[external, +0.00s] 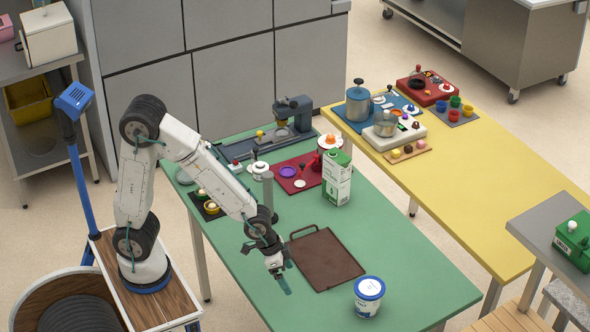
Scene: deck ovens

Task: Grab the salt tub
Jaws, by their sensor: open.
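A white tub with a blue-rimmed lid (368,304), which looks like the salt tub, stands upright on the green table near its front edge. Its label is too small to read surely. My gripper (282,283) is open and empty, pointing down over the green table to the left of the tub. It is clearly apart from the tub, beside the left edge of a brown tray. Nothing hides the tub.
The brown tray (326,262) lies between my gripper and the back of the table. A green and white carton (337,183) stands behind it. A red mat (293,172) with small items lies farther back. Green table is bare right of the tray.

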